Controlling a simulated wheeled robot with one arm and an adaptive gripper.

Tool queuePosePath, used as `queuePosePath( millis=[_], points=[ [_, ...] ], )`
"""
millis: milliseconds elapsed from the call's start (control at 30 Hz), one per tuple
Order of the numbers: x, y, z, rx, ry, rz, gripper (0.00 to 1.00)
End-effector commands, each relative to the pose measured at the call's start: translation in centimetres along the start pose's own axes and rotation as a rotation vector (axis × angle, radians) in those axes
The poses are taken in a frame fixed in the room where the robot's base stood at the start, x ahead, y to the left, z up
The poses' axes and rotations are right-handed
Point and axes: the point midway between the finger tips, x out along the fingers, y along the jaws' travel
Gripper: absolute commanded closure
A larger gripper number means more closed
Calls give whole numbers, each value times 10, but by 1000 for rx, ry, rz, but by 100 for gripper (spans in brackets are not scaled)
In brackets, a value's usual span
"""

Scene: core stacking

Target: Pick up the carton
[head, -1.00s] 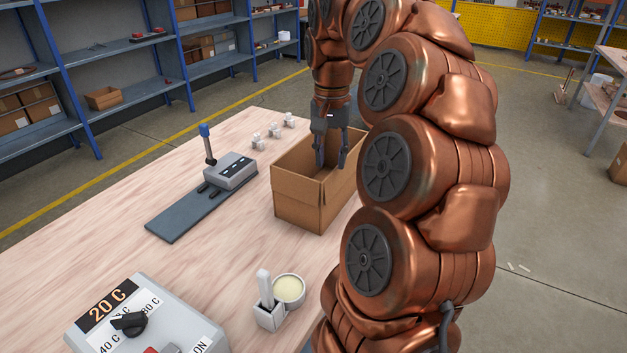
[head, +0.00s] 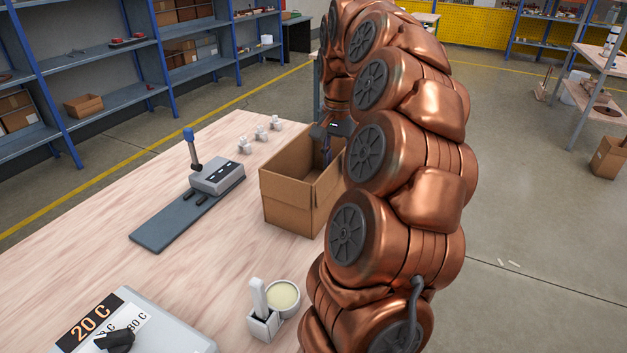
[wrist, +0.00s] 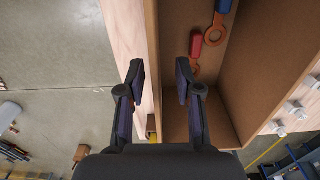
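The carton (head: 285,207) is an open brown cardboard box standing on the wooden table. In the wrist view its inside and walls (wrist: 268,60) fill the upper right. A red-handled tool (wrist: 197,45) and a blue-handled tool with an orange ring (wrist: 216,32) lie in it. My gripper (head: 326,152) is at the carton's far right side, partly hidden by my arm. In the wrist view my gripper (wrist: 159,78) is open, with one finger on each side of a carton wall. Its fingers look apart from the wall; contact cannot be told.
On the table (head: 120,275) are a grey device with a blue-topped lever (head: 217,176), small white parts (head: 261,133), a round cup (head: 282,297) beside a white holder (head: 263,323), and a temperature control box (head: 150,330). Shelves stand behind. Open floor lies to the right.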

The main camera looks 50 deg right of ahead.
Motion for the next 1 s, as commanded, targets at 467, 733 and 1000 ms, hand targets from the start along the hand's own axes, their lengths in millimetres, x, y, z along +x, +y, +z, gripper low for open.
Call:
queuePosePath(
  millis=[467,733,1000],
  points=[
    [46,4,2,1,-4,3,66],
    [48,4,1,1,-2,1,69],
    [48,4,1,1,-2,0,97]
  ],
)
